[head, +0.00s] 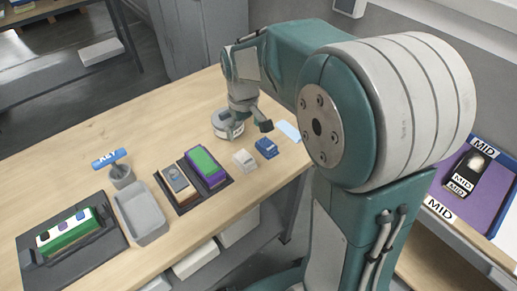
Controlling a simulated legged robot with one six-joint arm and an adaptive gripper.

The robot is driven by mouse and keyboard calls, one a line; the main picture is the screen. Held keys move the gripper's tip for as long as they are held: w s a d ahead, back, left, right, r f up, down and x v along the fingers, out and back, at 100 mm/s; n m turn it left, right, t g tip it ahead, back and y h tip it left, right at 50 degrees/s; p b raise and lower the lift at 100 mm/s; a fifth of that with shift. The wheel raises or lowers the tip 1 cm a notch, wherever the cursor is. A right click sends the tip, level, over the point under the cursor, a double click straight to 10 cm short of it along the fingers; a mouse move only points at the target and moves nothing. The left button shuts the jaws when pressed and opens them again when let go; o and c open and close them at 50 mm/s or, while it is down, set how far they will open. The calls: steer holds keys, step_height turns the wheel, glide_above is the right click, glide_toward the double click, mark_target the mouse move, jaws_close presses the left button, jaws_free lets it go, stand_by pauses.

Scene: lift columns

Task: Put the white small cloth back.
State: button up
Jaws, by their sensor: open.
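A small white folded-looking piece (244,160) lies on the wooden workbench, just left of a similar blue piece (266,148). It appears to be the white small cloth, though its material is too small to tell. My gripper (249,127) is open, with its fingers pointing down above the bench, behind the white piece in the picture. A flat pale-blue piece (288,131) lies farther right, near the bench edge beside my arm.
A grey open bin (140,212), a blue KEY handle (110,158) and a green device on a black base (67,234) stand left. A purple MID tray (479,205) is at right. The bench's far left is clear.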

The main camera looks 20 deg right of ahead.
steer(key=s+r+m+t, duration=0.1)
steer(key=s+r, duration=0.3)
steer(key=s, duration=0.6)
steer(key=s+r+m+t, duration=0.2)
steer(key=s+r+t, duration=0.2)
steer(key=s, duration=0.5)
steer(key=shift+s, duration=0.35)
steer(key=shift+d+r, duration=0.1)
